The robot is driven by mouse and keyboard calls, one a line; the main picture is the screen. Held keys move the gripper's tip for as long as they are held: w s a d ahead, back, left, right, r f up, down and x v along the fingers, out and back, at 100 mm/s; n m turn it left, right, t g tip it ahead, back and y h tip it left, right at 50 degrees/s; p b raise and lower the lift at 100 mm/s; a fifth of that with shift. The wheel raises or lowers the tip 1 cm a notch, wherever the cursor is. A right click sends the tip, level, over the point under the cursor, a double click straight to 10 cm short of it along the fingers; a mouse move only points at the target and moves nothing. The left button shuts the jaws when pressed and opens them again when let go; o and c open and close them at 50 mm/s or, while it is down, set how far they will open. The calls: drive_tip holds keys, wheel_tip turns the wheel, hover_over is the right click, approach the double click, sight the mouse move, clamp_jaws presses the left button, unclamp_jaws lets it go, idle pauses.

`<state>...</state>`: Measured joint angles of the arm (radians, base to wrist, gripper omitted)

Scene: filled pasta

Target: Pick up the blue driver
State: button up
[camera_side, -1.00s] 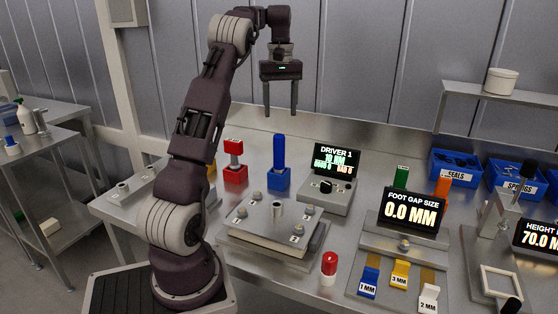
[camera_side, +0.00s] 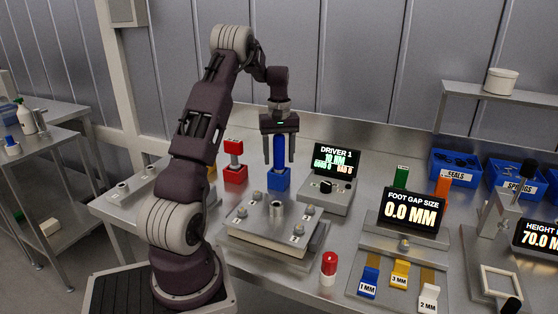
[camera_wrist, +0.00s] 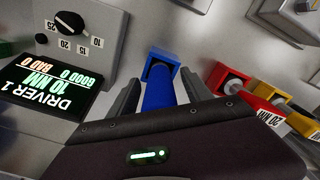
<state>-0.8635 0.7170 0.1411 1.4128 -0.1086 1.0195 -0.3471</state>
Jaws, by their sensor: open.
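The blue driver (camera_side: 279,152) stands upright in a blue block-like holder (camera_side: 279,180) on the steel bench. My gripper (camera_side: 279,160) is open and points down over it, with one finger on each side of the driver's shaft. The wrist view also shows the blue driver (camera_wrist: 158,92) between the two spread fingers of my gripper (camera_wrist: 160,95). Its upper end is hidden behind the gripper body there. I cannot tell whether either finger touches it.
A red holder with a red-topped tool (camera_side: 234,165) stands just left of the blue one. The DRIVER 1 display (camera_side: 337,160) and its dial box (camera_side: 327,195) stand close on the right. A metal fixture plate (camera_side: 270,232) lies in front.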

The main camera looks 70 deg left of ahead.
sight(279, 135)
clamp_jaws()
drive_tip(key=shift+r, duration=0.1)
drive_tip(key=shift+r, duration=0.1)
wheel_tip(279, 135, up, 10)
drive_tip(key=shift+f, duration=0.1)
idle(0.3)
